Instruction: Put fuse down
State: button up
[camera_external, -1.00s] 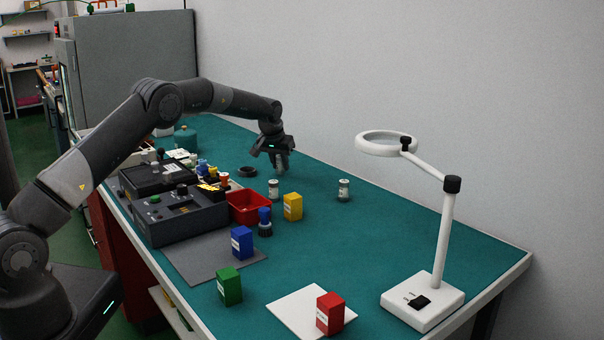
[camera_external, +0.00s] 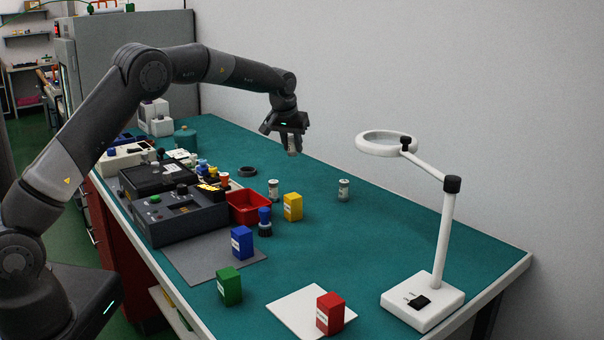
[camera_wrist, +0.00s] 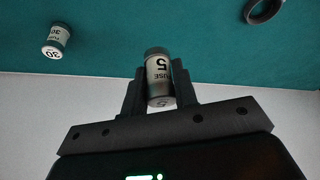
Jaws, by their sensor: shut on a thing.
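A second fuse (camera_wrist: 56,42), marked "30", stands on the mat in the wrist view. In the external view one fuse (camera_external: 273,190) stands near the yellow box and another (camera_external: 343,190) stands farther right.
A black ring (camera_external: 248,171) lies on the mat left of my gripper. A red bin (camera_external: 249,208), yellow box (camera_external: 292,207) and black test units (camera_external: 185,219) stand nearer. A white magnifier lamp (camera_external: 440,250) stands at the right. The mat between it and the fuses is mostly clear.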

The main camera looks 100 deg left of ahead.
jog(key=w+d+r+m+t+h, duration=0.15)
jog(key=w+d, duration=0.25)
jog(key=d, duration=0.7)
jog(key=w+d+m+y, duration=0.1)
jog(key=w+d+m, duration=0.3)
jog(key=d, duration=0.8)
jog(key=s+d+f+m+t+h, duration=0.15)
jog(key=d+m, duration=0.25)
jog(key=d, duration=2)
jog(key=a+f, duration=0.2)
jog(key=a, duration=0.1)
jog(key=a+f, duration=0.2)
jog(key=a, duration=0.2)
jog(key=a+f, duration=0.2)
jog(key=a, duration=0.1)
jog(key=shift+w+a+f, duration=0.25)
jog(key=shift+f, duration=0.1)
jog(key=shift+a+f, duration=0.1)
jog(key=shift+f, duration=1.95)
jog(key=shift+f, duration=0.15)
